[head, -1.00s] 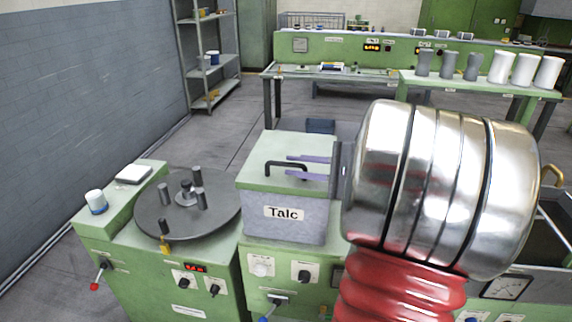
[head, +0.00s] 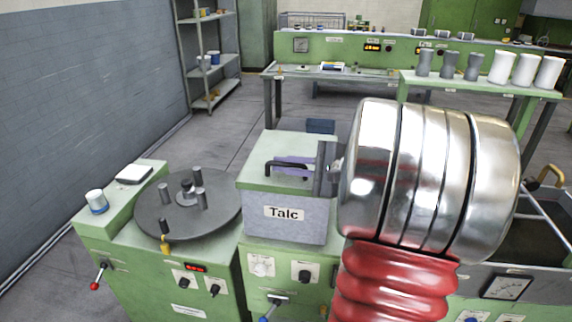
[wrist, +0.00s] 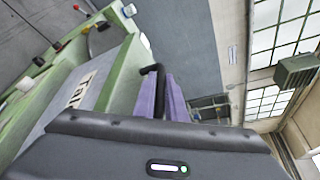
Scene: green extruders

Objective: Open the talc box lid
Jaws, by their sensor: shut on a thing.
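The talc box (head: 285,218) is a grey-lilac box with a "Talc" label, standing on the green machine, and it shows in the wrist view (wrist: 88,88). Its green lid (head: 262,149) lies flat on top, closed. A black bar handle (head: 285,165) rises from the lid; in the wrist view the handle (wrist: 155,72) stands between the jaws. My gripper (head: 292,163) reaches in from the right, its lilac fingers level at the handle. In the wrist view my gripper (wrist: 165,95) is shut on the handle. The fingers hide part of the handle.
A dark round turntable (head: 188,212) with upright pegs stands just left of the box. Grey and white cylinders (head: 500,67) stand on a green bench at the back right. The floor behind the box is mostly clear.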

